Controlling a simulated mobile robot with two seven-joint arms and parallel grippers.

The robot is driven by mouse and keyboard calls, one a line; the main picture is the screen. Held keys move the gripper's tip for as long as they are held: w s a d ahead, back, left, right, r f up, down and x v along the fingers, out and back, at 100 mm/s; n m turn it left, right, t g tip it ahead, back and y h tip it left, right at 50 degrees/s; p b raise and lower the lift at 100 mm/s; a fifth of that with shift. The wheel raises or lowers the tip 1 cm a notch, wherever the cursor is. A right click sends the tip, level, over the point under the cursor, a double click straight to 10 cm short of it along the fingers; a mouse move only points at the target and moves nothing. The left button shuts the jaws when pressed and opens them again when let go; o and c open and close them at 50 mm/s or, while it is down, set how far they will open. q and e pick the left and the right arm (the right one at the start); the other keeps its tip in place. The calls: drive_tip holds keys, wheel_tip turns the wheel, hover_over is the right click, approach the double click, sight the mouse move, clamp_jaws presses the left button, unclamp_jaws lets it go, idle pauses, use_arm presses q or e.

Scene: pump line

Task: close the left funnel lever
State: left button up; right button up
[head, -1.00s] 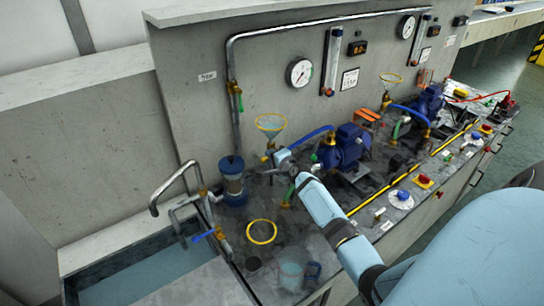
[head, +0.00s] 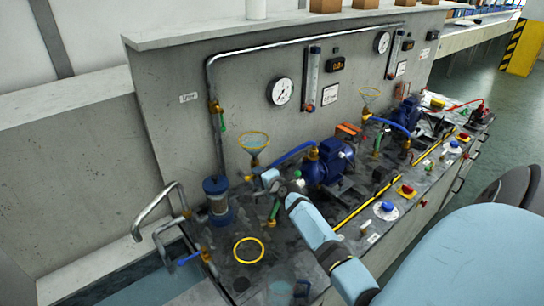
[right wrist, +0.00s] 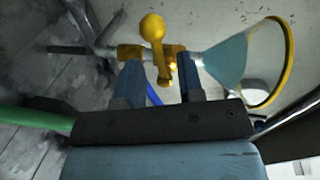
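The left funnel (head: 254,140), a clear cone with a yellow rim, stands above a brass valve on the bench. It also shows in the right wrist view (right wrist: 250,60), at the right. The funnel lever (right wrist: 153,30) is yellow with a round knob and shows at the top middle of the right wrist view. My right gripper (right wrist: 161,80) is open, one finger on each side of the lever's lower part. I cannot tell whether a finger touches it. In the head view my right gripper (head: 270,182) is small beside the valve below the funnel. My left gripper is out of view.
A blue pump (head: 328,162) stands right of the funnel and a clear-walled blue cylinder (head: 216,198) left of it. A yellow ring (head: 249,250) lies on the bench in front. A second funnel (head: 371,95) stands farther right. A pipe runs up the wall behind.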

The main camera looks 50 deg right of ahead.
drive_tip(key=v, duration=1.1)
drive_tip(key=shift+s, duration=0.3)
